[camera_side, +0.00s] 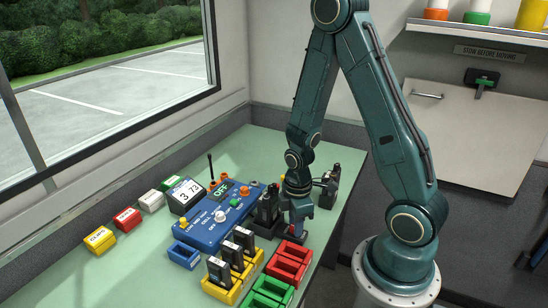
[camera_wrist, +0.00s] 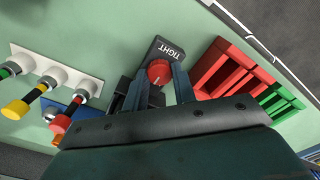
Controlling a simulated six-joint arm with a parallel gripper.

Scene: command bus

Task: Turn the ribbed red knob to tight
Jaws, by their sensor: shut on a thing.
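The ribbed red knob (camera_wrist: 159,72) sits on a dark block (camera_wrist: 163,49) marked TIGHT, seen in the wrist view. My gripper (camera_wrist: 158,82) is over it, with one finger on each side, shut on the knob. A pale pointer line shows on the knob's face; the ribs are too small to make out. In the side view my gripper (camera_side: 297,232) reaches down at the table's right part, and the dark block (camera_side: 291,235) is partly under it. The knob is mostly hidden there by the fingers.
A blue control panel (camera_side: 205,232) with knobs and a display reading OFF lies to the left. Black radios stand in a yellow rack (camera_side: 233,286). Red (camera_side: 287,266) and green (camera_side: 266,294) trays lie close in front of my gripper. Small labelled boxes line the window side.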

